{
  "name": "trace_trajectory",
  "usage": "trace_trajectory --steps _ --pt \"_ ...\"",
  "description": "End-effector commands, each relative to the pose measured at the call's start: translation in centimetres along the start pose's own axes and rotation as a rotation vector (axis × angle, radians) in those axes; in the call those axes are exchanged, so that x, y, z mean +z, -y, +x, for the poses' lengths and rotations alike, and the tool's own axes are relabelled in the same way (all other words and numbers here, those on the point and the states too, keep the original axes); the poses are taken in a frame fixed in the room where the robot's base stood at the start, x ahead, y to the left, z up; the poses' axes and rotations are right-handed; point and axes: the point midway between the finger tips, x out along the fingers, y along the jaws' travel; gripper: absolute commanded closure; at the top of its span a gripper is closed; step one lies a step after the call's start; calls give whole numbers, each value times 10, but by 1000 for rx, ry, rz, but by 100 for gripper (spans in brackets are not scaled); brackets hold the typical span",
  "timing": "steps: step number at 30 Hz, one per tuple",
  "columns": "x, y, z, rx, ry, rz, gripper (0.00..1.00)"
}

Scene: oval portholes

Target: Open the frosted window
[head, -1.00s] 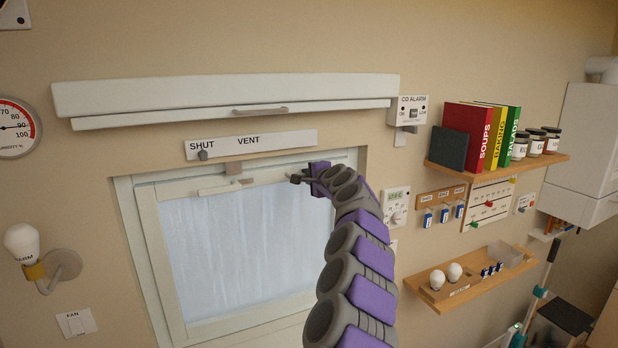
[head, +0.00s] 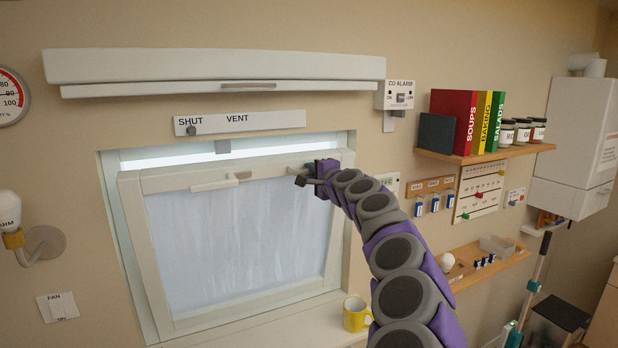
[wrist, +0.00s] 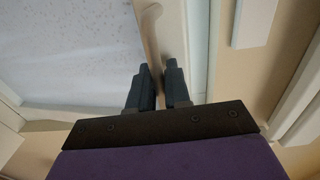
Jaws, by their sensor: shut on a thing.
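The frosted window (head: 235,240) has a pale frame and is tilted inward at its top. A bright gap (head: 180,158) shows between its top rail and the outer frame. My gripper (head: 304,174) is at the right end of the top rail, shut on a handle there, which it mostly covers in the head view. The wrist view shows my gripper's dark fingers (wrist: 160,82) at the pale handle (wrist: 152,35). A second pale bar (head: 220,183) is on the rail further left. The SHUT/VENT strip (head: 270,119) above has its grey knob (head: 191,130) under SHUT.
A yellow mug (head: 356,315) stands on the sill (head: 260,325), below and right of the window. A blind case (head: 215,66) is above. A CO alarm (head: 395,95) and a bookshelf (head: 490,154) are to the right.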

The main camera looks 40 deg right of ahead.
Motion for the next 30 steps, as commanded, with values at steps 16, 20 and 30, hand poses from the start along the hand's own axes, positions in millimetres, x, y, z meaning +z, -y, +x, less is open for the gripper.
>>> trace_trajectory --steps 16,20,30 --pt "4 -3 -8 -17 4 -4 82" --pt "4 -2 -9 -18 4 -4 70" --pt "3 0 -10 -21 2 -4 70"
